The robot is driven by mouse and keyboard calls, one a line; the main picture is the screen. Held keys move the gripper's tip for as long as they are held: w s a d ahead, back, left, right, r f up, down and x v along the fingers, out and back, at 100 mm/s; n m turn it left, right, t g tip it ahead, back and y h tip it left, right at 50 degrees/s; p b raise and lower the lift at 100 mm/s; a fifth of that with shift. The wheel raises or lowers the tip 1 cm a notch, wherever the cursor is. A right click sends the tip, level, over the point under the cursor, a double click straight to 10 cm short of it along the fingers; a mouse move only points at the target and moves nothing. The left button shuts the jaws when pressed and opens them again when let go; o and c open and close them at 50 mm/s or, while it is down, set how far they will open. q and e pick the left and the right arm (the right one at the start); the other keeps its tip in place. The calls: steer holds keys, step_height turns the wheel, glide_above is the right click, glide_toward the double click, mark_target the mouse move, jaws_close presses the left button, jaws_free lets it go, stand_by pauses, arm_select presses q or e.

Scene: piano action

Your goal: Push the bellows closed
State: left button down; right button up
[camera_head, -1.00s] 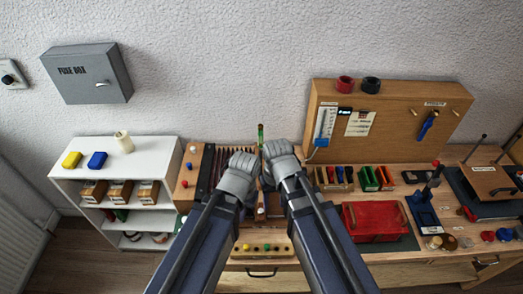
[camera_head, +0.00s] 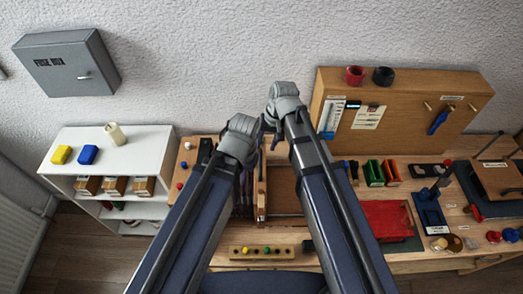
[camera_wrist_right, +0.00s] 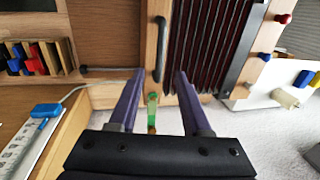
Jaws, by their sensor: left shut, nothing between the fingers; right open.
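The bellows (camera_wrist_right: 208,45) show in the right wrist view as dark red pleats between a wooden end board (camera_wrist_right: 155,25) with a black handle (camera_wrist_right: 160,48) and a dark strip on the right. The pleats are spread apart there. In the head view my left arm covers most of them; a strip of folds (camera_head: 241,198) shows beside it. My left gripper (camera_head: 246,137) is shut and empty above the bellows area. My right gripper (camera_head: 272,118) is open, higher and further right; its fingers (camera_wrist_right: 158,88) point towards the handle end of the board, with no contact visible.
A green object (camera_wrist_right: 152,104) shows between the right fingers in the wrist view. A red box (camera_head: 388,220) and small bins (camera_head: 382,172) stand to the right. A white shelf (camera_head: 75,150) is left. A row of coloured knobs (camera_head: 262,253) lies in front.

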mark_target(260, 161)
steer(key=f+b, duration=0.2)
steer(key=a+f+b, duration=0.1)
steer(key=f+b, duration=0.4)
steer(key=shift+s+a+f+b, duration=0.15)
steer(key=shift+a+f+b, duration=0.15)
steer(key=shift+b, duration=0.05)
jaws_close()
stand_by(0.4)
stand_by(1.1)
